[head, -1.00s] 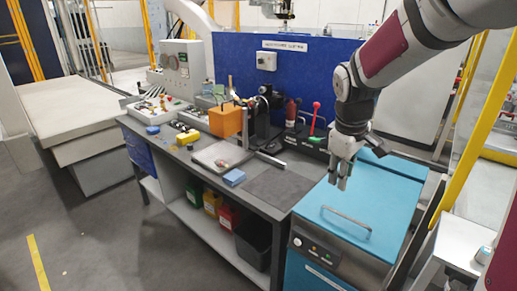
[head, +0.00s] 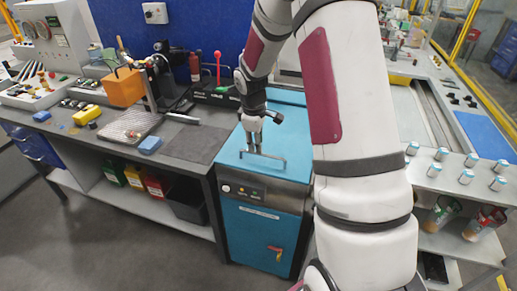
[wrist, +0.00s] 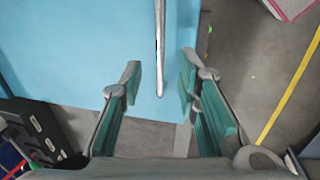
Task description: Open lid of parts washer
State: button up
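The parts washer is a teal cabinet (head: 250,232) with a flat blue lid (head: 288,128) that is closed. A thin metal bar handle (head: 268,157) stands on the lid near its front edge. My gripper (head: 254,148) points down over the lid at the handle. In the wrist view my gripper (wrist: 161,82) is open. I cannot tell how far the fingertips are above the lid.
A grey workbench (head: 190,143) stands left of the washer, with an orange box (head: 123,87), a tray (head: 130,126) and a blue block (head: 150,145) on it. A shelf unit with several small jars (head: 466,177) stands at the right. The floor in front is clear.

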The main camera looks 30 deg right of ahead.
jog(key=shift+w+d+f, duration=0.15)
jog(key=shift+d+f, duration=0.05)
jog(key=shift+f, duration=0.85)
jog(key=shift+w+d+f, duration=0.1)
jog(key=shift+d+f, duration=0.05)
jog(key=shift+f, duration=0.85)
grip_shut()
